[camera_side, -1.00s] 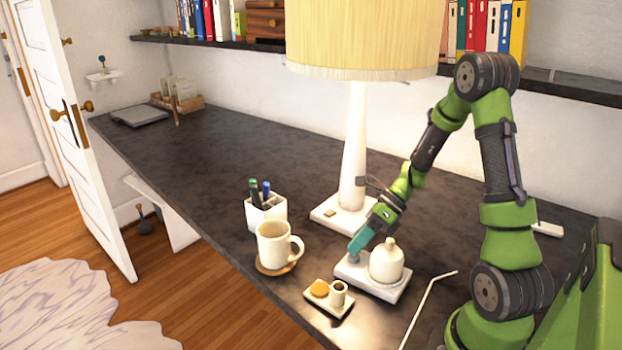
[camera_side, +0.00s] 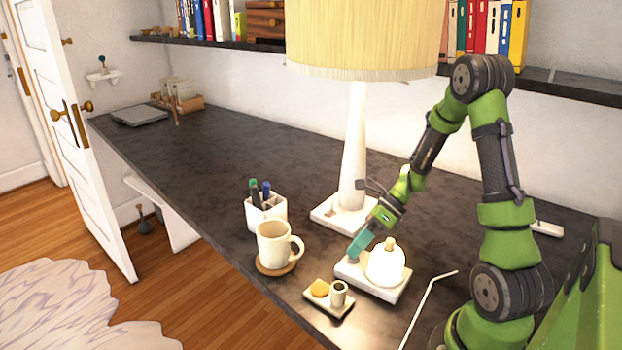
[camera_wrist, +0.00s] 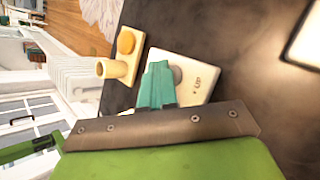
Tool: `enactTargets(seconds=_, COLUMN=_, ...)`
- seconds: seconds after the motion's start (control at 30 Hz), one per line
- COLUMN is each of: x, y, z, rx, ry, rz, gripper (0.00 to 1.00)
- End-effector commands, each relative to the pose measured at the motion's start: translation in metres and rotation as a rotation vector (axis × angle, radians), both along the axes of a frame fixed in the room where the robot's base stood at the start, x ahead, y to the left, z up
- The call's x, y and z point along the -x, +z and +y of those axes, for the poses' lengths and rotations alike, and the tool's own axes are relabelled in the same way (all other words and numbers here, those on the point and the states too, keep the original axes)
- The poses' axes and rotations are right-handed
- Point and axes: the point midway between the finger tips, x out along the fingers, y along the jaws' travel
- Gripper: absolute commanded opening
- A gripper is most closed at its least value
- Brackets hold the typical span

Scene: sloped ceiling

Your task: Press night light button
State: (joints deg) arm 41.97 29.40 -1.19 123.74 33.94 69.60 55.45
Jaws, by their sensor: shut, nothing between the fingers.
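The night light (camera_side: 385,265) is a white dome on a flat white base, and its dome glows. My gripper (camera_side: 359,245) is shut and empty, pointing down at the left end of that base. Its teal fingertips are at the grey round button (camera_side: 353,258), touching it or very close. In the wrist view, the fingers (camera_wrist: 158,85) lie beside the grey button (camera_wrist: 177,75) on the white base (camera_wrist: 198,75), which has small lettering. The dome is not seen in the wrist view.
A small tray (camera_side: 326,308) with an orange piece and a small cup is in front. A mug (camera_side: 273,243) on a coaster and a pen holder (camera_side: 266,214) stand left. A tall lamp (camera_side: 355,150) stands behind. A thin pale rod (camera_side: 425,300) lies at right.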

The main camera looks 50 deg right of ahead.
Motion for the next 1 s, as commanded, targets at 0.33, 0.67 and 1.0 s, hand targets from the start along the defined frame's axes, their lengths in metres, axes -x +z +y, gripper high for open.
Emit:
enactTargets(seconds=0.33, x=0.001, y=0.008, z=0.001, rx=0.0, ry=0.001, rz=0.002, gripper=0.0)
enactTargets(seconds=0.67, x=0.0, y=0.019, z=0.0, rx=0.002, ry=0.002, rz=-0.001, gripper=0.0)
enactTargets(seconds=1.0, x=0.0, y=0.054, z=0.0, rx=0.003, ry=0.001, rz=-0.002, gripper=0.0)
